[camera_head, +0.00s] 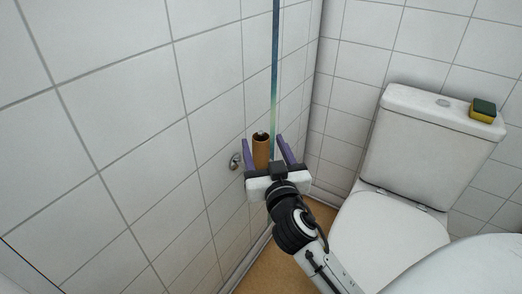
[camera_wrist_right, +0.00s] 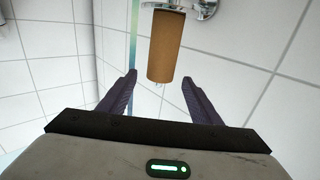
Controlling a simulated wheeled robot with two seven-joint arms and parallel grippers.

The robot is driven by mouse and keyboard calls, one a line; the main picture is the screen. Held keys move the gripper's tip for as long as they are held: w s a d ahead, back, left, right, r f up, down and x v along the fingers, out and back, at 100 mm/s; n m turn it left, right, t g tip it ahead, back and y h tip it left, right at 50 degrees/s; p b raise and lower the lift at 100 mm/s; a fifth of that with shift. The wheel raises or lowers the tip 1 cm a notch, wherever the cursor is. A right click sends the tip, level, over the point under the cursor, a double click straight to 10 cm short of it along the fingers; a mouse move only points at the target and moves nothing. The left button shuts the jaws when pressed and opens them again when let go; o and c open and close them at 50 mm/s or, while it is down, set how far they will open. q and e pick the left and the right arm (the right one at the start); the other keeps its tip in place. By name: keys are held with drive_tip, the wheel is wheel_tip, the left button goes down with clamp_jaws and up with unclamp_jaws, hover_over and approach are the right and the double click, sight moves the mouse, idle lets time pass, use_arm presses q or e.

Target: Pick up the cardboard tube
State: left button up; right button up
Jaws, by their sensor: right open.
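The brown cardboard tube (camera_head: 261,150) hangs upright on a small metal holder (camera_head: 235,161) on the left tiled wall. In the right wrist view the tube (camera_wrist_right: 165,46) stands just past the fingertips, with its lower end near the gap between them. My right gripper (camera_head: 264,147) is open, with its two purple fingers on either side of the tube in the head view. In the right wrist view the gripper (camera_wrist_right: 158,77) holds nothing, and I cannot tell whether a finger touches the tube. My left gripper is not in view.
A white toilet (camera_head: 388,232) with a cistern (camera_head: 430,135) stands at the right. A yellow and green sponge (camera_head: 482,110) lies on the cistern. A thin blue-green vertical strip (camera_head: 274,75) runs behind the gripper. The tiled wall (camera_head: 120,130) is close on the left.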

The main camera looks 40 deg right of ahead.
drive_tip(key=x, duration=0.4)
drive_tip(key=c, duration=1.1)
